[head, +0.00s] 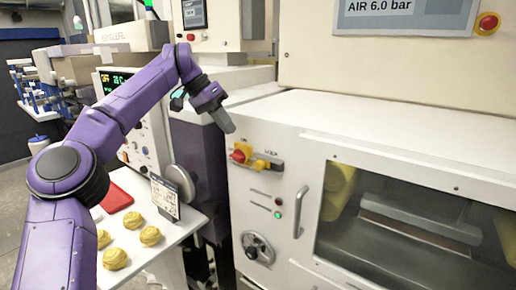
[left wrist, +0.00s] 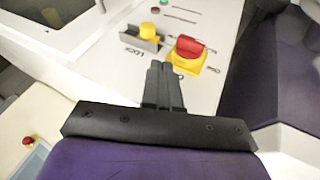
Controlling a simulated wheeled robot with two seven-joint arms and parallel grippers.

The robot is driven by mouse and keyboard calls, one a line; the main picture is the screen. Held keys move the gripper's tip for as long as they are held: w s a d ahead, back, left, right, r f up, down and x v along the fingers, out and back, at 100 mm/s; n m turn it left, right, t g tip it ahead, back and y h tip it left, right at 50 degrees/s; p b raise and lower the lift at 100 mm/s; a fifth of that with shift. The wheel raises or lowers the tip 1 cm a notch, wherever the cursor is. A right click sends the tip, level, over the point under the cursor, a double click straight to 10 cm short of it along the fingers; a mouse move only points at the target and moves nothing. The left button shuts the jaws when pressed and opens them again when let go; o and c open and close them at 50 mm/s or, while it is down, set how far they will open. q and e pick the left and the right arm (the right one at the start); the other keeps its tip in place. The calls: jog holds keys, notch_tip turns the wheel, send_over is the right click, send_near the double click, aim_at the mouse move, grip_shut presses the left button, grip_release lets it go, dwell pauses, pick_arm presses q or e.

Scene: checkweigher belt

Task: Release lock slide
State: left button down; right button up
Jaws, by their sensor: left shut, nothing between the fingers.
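The lock slide shows as a yellow knob (head: 261,164) on a grey bracket, on the white front panel of the machine. In the left wrist view the yellow knob (left wrist: 149,30) sits in the grey channel beside printed lettering that reads LOCK. Next to it is a red rotary handle (head: 240,154) on a yellow plate; it also shows in the left wrist view (left wrist: 189,48). My left gripper (head: 226,124) is shut and empty, above and left of the handle in the head view. Its closed fingers (left wrist: 158,72) appear apart from the knob. My right gripper is out of view.
A vertical door handle (head: 300,212) and a windowed door stand right of the panel. A round dial (head: 257,249) is below. A white table (head: 170,240) with yellow dough-like pieces (head: 150,235) and a red tray (head: 117,197) lies left.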

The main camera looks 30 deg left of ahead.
aim_at(257, 163)
pick_arm(q)
jog(key=p+x, duration=0.1)
jog(key=x, duration=0.8)
jog(key=shift+d+f, duration=0.2)
jog(key=shift+d, duration=0.3)
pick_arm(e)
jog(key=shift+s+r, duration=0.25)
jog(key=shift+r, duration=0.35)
pick_arm(q)
jog(key=shift+s, duration=0.1)
